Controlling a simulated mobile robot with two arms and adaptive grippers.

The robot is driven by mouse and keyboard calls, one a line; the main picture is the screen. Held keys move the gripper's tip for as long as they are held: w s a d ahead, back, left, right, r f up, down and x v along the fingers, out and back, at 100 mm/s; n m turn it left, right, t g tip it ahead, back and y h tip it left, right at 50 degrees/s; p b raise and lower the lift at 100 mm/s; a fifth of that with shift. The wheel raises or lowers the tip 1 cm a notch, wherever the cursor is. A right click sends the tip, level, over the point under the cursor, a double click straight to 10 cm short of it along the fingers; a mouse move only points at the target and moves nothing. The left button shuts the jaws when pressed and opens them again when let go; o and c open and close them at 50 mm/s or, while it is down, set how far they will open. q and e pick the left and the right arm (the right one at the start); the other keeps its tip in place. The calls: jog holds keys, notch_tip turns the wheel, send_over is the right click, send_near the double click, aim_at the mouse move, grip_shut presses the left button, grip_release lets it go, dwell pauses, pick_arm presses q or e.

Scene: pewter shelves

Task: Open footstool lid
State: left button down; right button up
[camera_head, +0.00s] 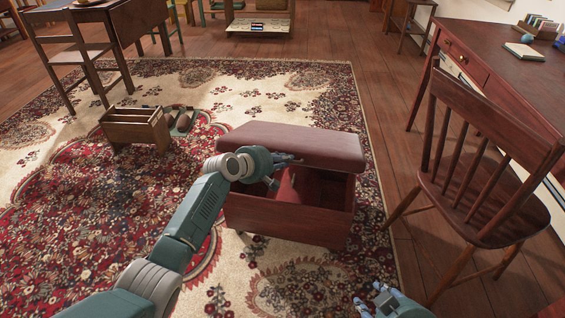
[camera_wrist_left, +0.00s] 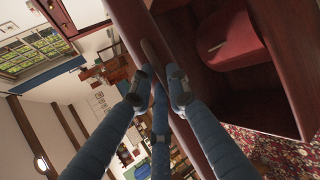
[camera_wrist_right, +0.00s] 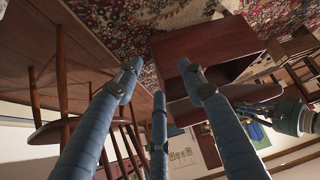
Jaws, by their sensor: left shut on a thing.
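The footstool (camera_head: 285,220) stands on the rug with its dark red lid (camera_head: 310,146) partly raised and tilted. The gap at the front shows the red interior (camera_head: 330,188), which also shows in the left wrist view (camera_wrist_left: 235,45). My left gripper (camera_head: 288,160) is shut on the lid's front edge; in the left wrist view its fingers close around the lid edge. My right gripper (camera_head: 378,296) is low in front of the footstool, at right. In the right wrist view its fingers (camera_wrist_right: 160,88) are spread and empty, with the footstool (camera_wrist_right: 205,55) beyond and apart from them.
A wooden chair (camera_head: 480,190) and a desk (camera_head: 505,65) stand to the right. A wooden caddy (camera_head: 135,128) sits on the rug at left, with another dark item (camera_head: 180,118) beside it. The rug (camera_head: 90,220) at front left is clear.

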pick_arm(q)
jog(key=shift+w+d+r+p, duration=0.1)
jog(key=shift+w+r+p, duration=0.25)
jog(key=shift+w+r, duration=0.75)
jog(key=shift+w+d+r+p, duration=0.1)
jog(key=shift+w+r+p, duration=0.4)
jog(key=shift+r, duration=1.1)
jog(key=shift+w+d+r+p, duration=0.1)
jog(key=shift+w+r+p, duration=0.05)
jog(key=shift+w+r, duration=1.05)
pick_arm(e)
jog(key=s+d+f+g+h, duration=0.1)
jog(key=s+g, duration=0.3)
jog(key=s, duration=0.4)
jog(key=shift+s+d+f, duration=0.4)
jog(key=shift+d+f, duration=0.2)
jog(key=shift+d, duration=0.2)
pick_arm(q)
jog(key=shift+s+r, duration=0.15)
